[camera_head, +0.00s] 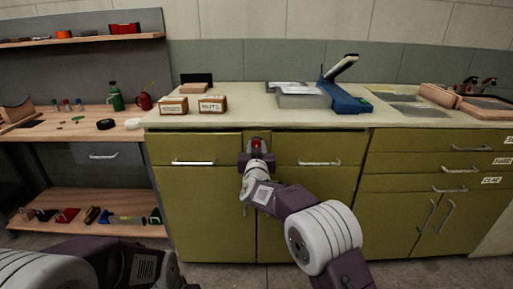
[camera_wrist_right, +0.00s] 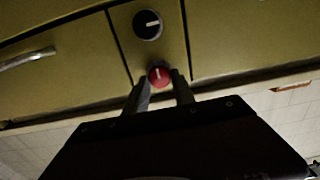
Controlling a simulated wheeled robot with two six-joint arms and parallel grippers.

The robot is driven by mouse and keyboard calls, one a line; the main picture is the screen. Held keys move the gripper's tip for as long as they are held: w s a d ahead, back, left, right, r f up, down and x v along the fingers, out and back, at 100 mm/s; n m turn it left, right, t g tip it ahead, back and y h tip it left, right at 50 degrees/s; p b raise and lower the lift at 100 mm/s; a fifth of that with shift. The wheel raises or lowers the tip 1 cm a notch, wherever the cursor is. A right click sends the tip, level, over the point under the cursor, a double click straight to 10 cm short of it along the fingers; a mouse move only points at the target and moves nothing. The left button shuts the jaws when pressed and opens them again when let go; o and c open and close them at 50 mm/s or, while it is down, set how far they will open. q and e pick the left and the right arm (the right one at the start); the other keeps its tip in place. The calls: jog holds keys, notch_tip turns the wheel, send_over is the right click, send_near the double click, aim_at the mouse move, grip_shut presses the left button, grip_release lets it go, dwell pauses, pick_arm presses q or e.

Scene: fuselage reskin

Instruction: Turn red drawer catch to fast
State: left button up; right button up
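The red drawer catch (camera_head: 257,144) is a small round knob on the narrow green panel between two drawer fronts, just under the counter. In the right wrist view the red catch (camera_wrist_right: 159,76) shows a short pale line, roughly upright in that picture. My right gripper (camera_head: 257,157) is at the catch, and in the wrist view its two fingers (camera_wrist_right: 160,84) lie either side of the knob. Whether they press on it I cannot tell. My left arm is at the bottom left of the head view; its gripper is not in view.
A black dial (camera_wrist_right: 148,24) with a pale line lies beside the catch on the same panel. Drawer handles (camera_head: 193,163) stick out on both sides. The counter (camera_head: 240,116) above holds boxes (camera_head: 212,105) and a blue tool (camera_head: 347,100). A wooden workbench (camera_head: 75,132) stands left.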

grip_shut()
jog(key=shift+m, duration=0.3)
jog(key=m+b, duration=0.1)
jog(key=m, duration=0.2)
jog(key=shift+m, duration=0.3)
jog(key=m+b, duration=0.1)
jog(key=m, duration=0.2)
jog(key=shift+d+f+m, duration=0.1)
jog(key=shift+f+m, duration=0.05)
jog(key=shift+m, duration=0.15)
jog(key=m+b, duration=0.2)
jog(key=m, duration=0.3)
jog(key=shift+f+b, duration=0.1)
jog(key=shift+b, duration=0.3)
jog(key=shift+m+b, duration=1.15)
jog(key=shift+m, duration=1.35)
